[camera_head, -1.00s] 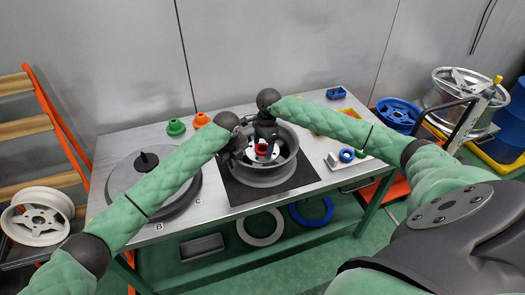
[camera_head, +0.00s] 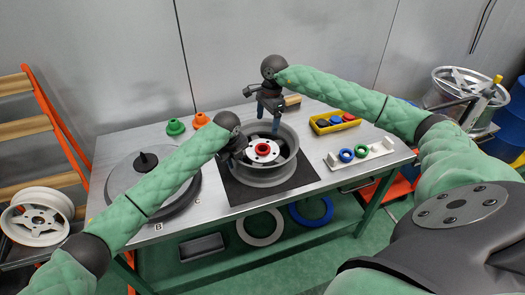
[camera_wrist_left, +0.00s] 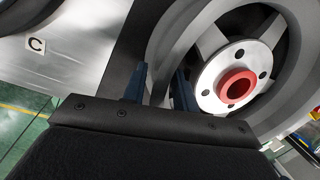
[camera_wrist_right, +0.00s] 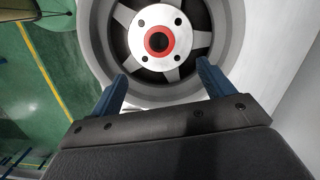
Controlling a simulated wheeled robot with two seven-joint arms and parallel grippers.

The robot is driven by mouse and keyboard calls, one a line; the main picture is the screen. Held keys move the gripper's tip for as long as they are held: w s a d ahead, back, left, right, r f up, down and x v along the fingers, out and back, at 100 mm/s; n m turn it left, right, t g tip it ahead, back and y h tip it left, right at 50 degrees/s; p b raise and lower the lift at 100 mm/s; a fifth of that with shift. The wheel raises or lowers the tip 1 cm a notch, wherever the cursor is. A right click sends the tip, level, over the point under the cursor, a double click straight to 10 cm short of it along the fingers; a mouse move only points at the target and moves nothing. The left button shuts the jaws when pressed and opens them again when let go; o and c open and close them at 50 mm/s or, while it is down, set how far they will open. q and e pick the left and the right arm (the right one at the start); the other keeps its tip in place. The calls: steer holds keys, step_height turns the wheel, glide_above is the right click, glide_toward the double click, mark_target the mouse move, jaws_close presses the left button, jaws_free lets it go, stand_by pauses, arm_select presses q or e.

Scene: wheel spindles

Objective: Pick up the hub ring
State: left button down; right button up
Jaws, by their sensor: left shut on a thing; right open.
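A red hub ring (camera_head: 263,149) sits at the centre of the silver hub plate inside the grey wheel (camera_head: 262,177). It also shows in the left wrist view (camera_wrist_left: 237,88) and the right wrist view (camera_wrist_right: 159,41). My left gripper (camera_head: 238,157) is shut on the wheel's rim, on its left side; in its wrist view the blue fingers (camera_wrist_left: 162,90) straddle the rim wall. My right gripper (camera_head: 267,118) is open and empty above the back of the wheel, apart from the ring. Its two blue fingers (camera_wrist_right: 160,85) are spread wide in its wrist view.
The wheel stands on a black mat (camera_head: 300,183). A white rack (camera_head: 375,158) with a blue and a green ring is at right, a yellow tray (camera_head: 334,122) behind it. Green (camera_head: 175,127) and orange (camera_head: 201,120) pieces stand at back left, near a large grey disc (camera_head: 125,185).

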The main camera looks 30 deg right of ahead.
glide_above(263, 146)
steer(key=s, duration=0.1)
step_height(263, 146, down, 7)
steer(key=shift+s+a+f, duration=0.1)
steer(key=shift+a+f, duration=0.05)
steer(key=shift+f, duration=0.65)
steer(key=shift+s+a+f, duration=0.1)
steer(key=shift+a+f, duration=0.05)
steer(key=shift+f, duration=0.7)
steer(key=shift+s+a+f, duration=0.1)
steer(key=shift+a+f, duration=0.05)
steer(key=shift+f, duration=0.65)
